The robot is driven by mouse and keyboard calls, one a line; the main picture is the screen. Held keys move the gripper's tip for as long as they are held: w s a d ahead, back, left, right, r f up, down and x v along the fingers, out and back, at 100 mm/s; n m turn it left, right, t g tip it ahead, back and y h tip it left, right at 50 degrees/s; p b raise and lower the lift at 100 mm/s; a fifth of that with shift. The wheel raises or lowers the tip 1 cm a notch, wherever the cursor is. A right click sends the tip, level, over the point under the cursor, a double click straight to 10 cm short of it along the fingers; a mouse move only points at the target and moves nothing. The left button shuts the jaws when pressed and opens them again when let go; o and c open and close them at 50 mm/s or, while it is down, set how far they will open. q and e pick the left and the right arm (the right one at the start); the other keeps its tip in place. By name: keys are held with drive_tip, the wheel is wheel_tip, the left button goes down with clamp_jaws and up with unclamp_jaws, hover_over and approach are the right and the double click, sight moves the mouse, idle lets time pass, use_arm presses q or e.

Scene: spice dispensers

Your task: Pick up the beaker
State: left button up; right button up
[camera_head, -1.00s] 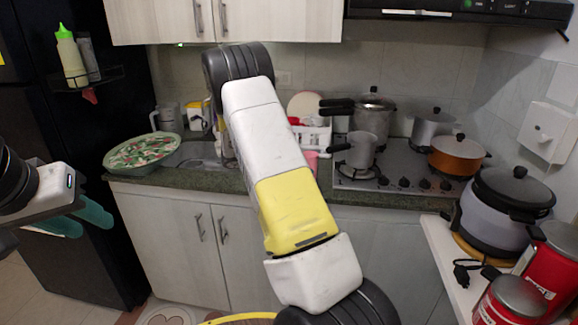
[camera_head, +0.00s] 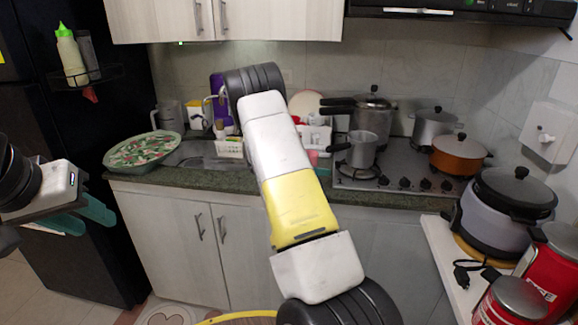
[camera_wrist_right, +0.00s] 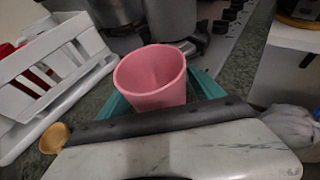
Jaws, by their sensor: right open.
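The beaker appears to be a pink cup (camera_wrist_right: 155,80), upright on the dark counter in the right wrist view. My right gripper (camera_wrist_right: 160,92) is open, its teal fingers on either side of the cup. Whether the fingers touch it I cannot tell.
A white rack (camera_wrist_right: 60,62) stands left of the cup in the wrist view, with a wooden spoon (camera_wrist_right: 54,138) near it. The stove (camera_head: 400,172) with several pots is to the right. A patterned dish (camera_head: 142,150) lies on the left counter.

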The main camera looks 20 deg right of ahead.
drive_tip(key=c, duration=1.5)
drive_tip(key=shift+r, duration=0.1)
